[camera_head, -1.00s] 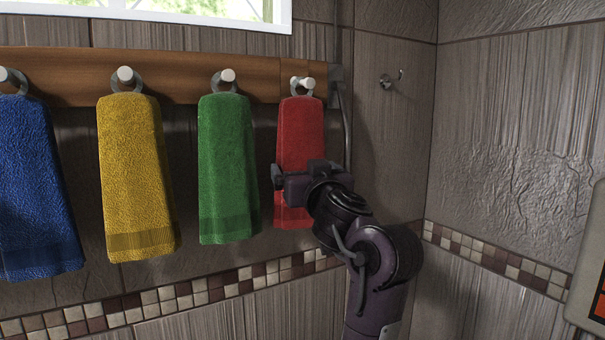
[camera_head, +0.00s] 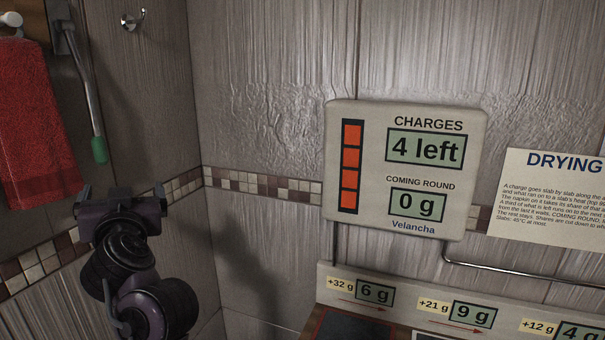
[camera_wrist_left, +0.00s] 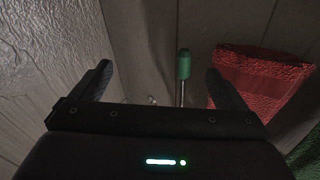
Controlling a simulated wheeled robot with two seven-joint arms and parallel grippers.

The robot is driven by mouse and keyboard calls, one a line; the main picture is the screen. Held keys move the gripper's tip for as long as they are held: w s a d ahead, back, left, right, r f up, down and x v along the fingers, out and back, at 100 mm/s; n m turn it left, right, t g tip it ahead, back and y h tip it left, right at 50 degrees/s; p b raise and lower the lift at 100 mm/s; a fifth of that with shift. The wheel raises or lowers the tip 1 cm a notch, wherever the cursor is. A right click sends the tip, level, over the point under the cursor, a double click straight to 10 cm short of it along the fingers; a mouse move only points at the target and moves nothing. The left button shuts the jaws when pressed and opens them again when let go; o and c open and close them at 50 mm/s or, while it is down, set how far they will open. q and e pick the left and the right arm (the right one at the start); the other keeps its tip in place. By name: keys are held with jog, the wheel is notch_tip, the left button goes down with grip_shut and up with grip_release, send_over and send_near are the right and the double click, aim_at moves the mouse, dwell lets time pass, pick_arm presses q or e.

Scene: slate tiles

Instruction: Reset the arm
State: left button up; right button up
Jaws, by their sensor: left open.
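My left gripper (camera_head: 121,190) is open and empty in the head view, in front of the tiled wall near the corner. It is below and to the right of a metal lever with a green grip (camera_head: 99,150), apart from it in the picture. The left wrist view shows the two open fingers (camera_wrist_left: 158,70) with the green grip (camera_wrist_left: 184,64) beyond them, in the gap. A red towel (camera_head: 38,120) hangs left of the lever; it also shows in the wrist view (camera_wrist_left: 262,85), past one finger. My right gripper is not in view.
An empty wall hook (camera_head: 133,19) is above. Right of the corner hangs a panel (camera_head: 407,168) reading "CHARGES 4 left" and "COMING ROUND 0 g". Below it a ledge (camera_head: 400,280) carries small displays of 6 g, 9 g and 4 g. A drying notice (camera_head: 550,200) is at far right.

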pick_arm(q)
jog(key=s+d+f+m+g+h, duration=0.25)
jog(key=d+f+h, duration=0.25)
jog(key=f, duration=0.7)
jog(key=s+d+f+m+g+h, duration=0.2)
jog(key=d+f+m+h, duration=0.3)
jog(key=f, duration=0.6)
jog(key=s+d+f+g, duration=0.3)
jog(key=s+f+g, duration=0.1)
jog(key=s+f, duration=0.5)
jog(key=s+d+f+g, duration=0.35)
jog(key=s+f, duration=0.45)
jog(key=s, duration=0.3)
notch_tip(320, 180, down, 35)
jog(key=s+g+b, duration=0.1)
jog(key=g+b, duration=0.1)
jog(key=b, duration=0.4)
jog(key=s+a+f+b, duration=0.2)
jog(key=s+f, duration=0.8)
jog(key=f, duration=0.1)
jog(key=s+a+f+g+b, duration=0.1)
jog(key=s+a+f+b, duration=0.1)
jog(key=s+f, duration=0.7)
notch_tip(320, 180, down, 4)
jog(key=shift+s+r+b, duration=0.25)
jog(key=shift+s+b, duration=0.15)
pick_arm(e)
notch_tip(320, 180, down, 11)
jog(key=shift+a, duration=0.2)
